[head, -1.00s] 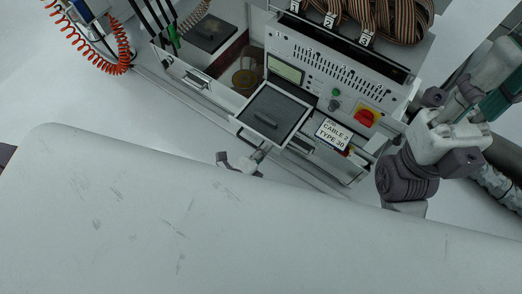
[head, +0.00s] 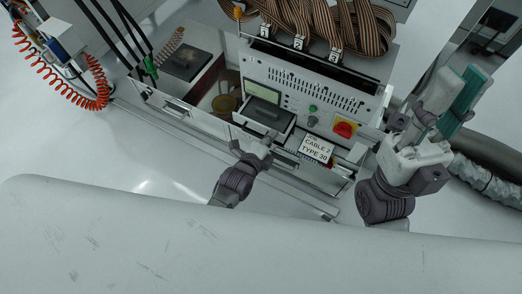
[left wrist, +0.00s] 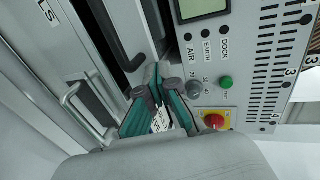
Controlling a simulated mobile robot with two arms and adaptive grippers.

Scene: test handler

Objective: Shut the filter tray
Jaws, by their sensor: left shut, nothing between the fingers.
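The filter tray (head: 256,129) is a pale-framed drawer with a dark inside and a dark bar handle. In the head view it sits partly out of the grey machine front, below the small screen. In the left wrist view its dark handle (left wrist: 121,38) shows at the upper left. My left gripper (head: 264,143) is at the tray's front edge, shut and empty; contact cannot be told. Its teal fingers (left wrist: 156,88) meet in the left wrist view. My right gripper (head: 458,95) is raised at the right, away from the tray; its fingertip gap is unclear.
The machine panel has a red knob on yellow (head: 344,129) and a green button (head: 313,108). A "CABLE 2 TYPE 30" label (head: 317,148) is right of the tray. An open drawer (head: 178,108) stands at the left. A large pale surface (head: 150,235) fills the foreground.

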